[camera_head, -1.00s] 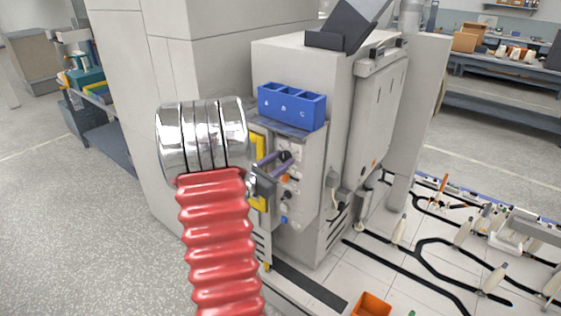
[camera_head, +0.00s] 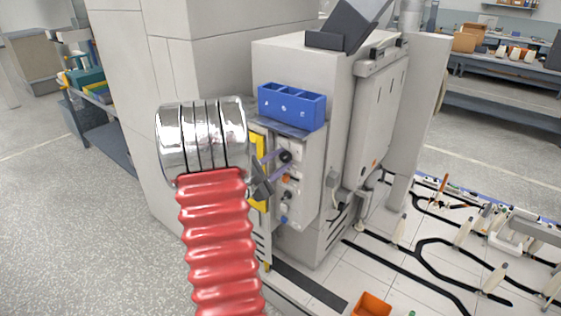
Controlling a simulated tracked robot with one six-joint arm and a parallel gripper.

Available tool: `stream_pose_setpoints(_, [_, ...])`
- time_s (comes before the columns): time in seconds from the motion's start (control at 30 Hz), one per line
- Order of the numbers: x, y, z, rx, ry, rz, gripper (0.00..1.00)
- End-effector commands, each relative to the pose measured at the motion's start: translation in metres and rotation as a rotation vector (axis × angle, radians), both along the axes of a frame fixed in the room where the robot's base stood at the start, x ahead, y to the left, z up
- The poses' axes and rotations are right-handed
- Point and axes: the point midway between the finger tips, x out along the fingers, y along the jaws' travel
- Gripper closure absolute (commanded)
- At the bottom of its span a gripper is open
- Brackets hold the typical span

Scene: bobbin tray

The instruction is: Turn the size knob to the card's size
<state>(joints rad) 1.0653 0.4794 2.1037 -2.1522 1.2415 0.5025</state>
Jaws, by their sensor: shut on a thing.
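The control panel (camera_head: 311,185) is on the side of the grey machine, with small knobs and buttons in a column. A black knob (camera_head: 286,156) sits near its top. My gripper (camera_head: 284,161) reaches in from the left, with its two purple-grey fingers at this knob, one above and one below. It is shut on the knob, which the fingers partly hide. The knob's pointer and scale are too small to read. I cannot make out the card or its size.
A blue three-part bin (camera_head: 292,106), marked with letters, sits just above the panel. A yellow strip (camera_head: 259,145) runs behind my gripper at the panel's left edge. An orange bin (camera_head: 371,305) stands below on the tracked floor.

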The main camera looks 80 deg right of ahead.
Motion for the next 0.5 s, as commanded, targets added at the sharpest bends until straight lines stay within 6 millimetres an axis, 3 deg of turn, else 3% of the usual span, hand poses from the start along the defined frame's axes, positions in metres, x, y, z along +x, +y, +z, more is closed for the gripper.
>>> stream_pose_setpoints(0.5, [-0.0026, 0.0014, -0.0027, -0.089, -0.217, -0.006, 0.90])
